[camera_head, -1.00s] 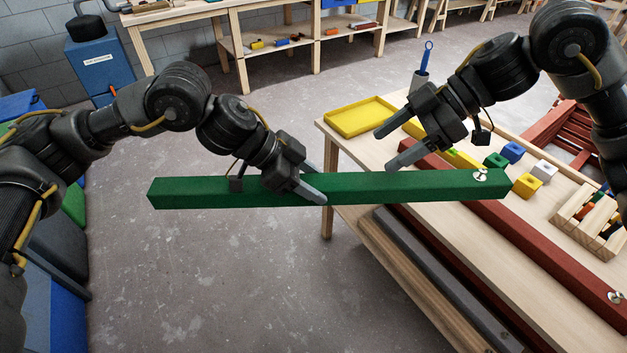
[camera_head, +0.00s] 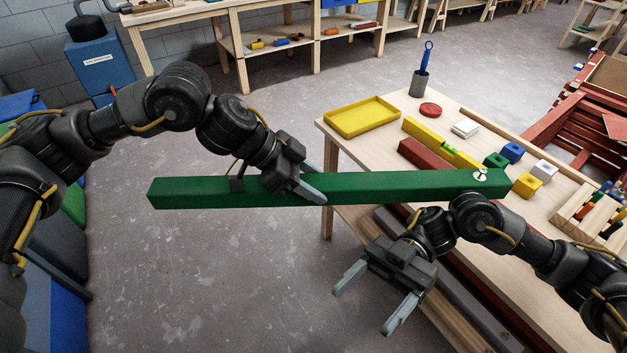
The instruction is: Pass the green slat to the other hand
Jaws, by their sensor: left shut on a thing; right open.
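The green slat (camera_head: 400,187) is a long square bar held level across the middle of the head view. Its left end hangs over the floor and its right end, with a small metal fitting (camera_head: 480,174) on it, is over the table. My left gripper (camera_head: 315,182) is shut on the green slat a little left of its middle. My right gripper (camera_head: 368,305) is open and empty, lower in the view than the slat and apart from it. Its fingers point down and left, over the floor in front of the table.
The wooden table (camera_head: 385,147) bears a yellow tray (camera_head: 362,116), a red disc (camera_head: 430,110), a yellow level (camera_head: 430,137), coloured blocks (camera_head: 527,185) and a dark cup (camera_head: 418,85). A red batten (camera_head: 425,160) lies on it, partly hidden. Floor left of the table is clear.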

